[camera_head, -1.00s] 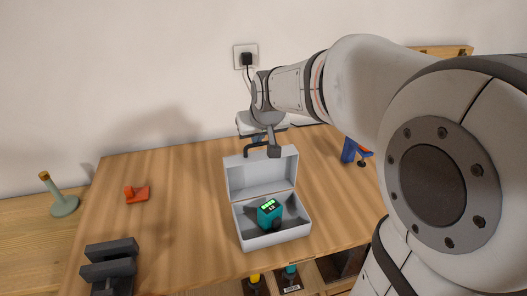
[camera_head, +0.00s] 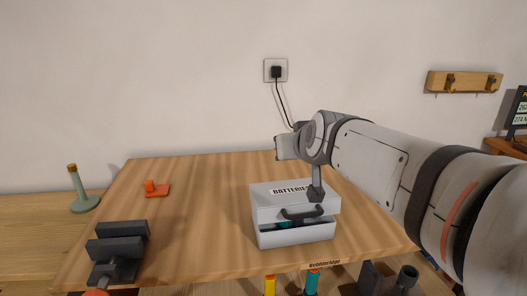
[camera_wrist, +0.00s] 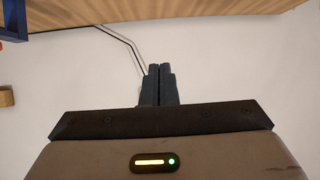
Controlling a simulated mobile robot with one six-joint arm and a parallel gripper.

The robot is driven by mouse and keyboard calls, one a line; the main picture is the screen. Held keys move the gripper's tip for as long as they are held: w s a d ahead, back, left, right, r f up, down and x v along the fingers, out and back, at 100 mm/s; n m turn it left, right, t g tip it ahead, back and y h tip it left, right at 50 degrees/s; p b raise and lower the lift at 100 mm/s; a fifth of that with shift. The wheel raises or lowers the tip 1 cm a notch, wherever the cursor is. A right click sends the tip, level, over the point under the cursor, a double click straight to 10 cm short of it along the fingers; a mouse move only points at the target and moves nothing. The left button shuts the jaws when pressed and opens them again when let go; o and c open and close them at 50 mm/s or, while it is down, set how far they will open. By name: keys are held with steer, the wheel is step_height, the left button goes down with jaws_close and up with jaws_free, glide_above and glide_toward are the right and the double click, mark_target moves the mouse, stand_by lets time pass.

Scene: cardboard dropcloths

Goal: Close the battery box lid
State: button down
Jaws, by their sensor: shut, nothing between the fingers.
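The battery box (camera_head: 290,239) is a light grey case on the wooden table. Its lid (camera_head: 272,207), labelled "BATTERIES", is tilted down over the base, with a gap at the front. Through the gap I see a bit of the teal battery (camera_head: 287,224). A dark handle (camera_head: 302,212) is on the lid's front.
A dark vise (camera_head: 118,250) is at the table's front left. A plugged black cable (camera_head: 283,103) runs down the wall.

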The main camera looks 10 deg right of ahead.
steer(key=shift+d, duration=0.1)
steer(key=shift+s+r, duration=0.1)
steer(key=shift+r, duration=0.05)
step_height(320, 180, up, 10)
steer(key=p, duration=0.2)
steer(key=shift+p, duration=0.3)
steer(key=s+f+g+p, duration=0.4)
steer(key=s+p, duration=0.4)
steer(key=s, duration=0.2)
steer(key=s+f+g+p, duration=0.5)
steer(key=s+f+p, duration=0.2)
steer(key=s, duration=0.3)
steer(key=shift+s+d+m+h+p, duration=0.25)
steer(key=shift+d+m+h+p, duration=0.15)
steer(key=shift+p, duration=0.45)
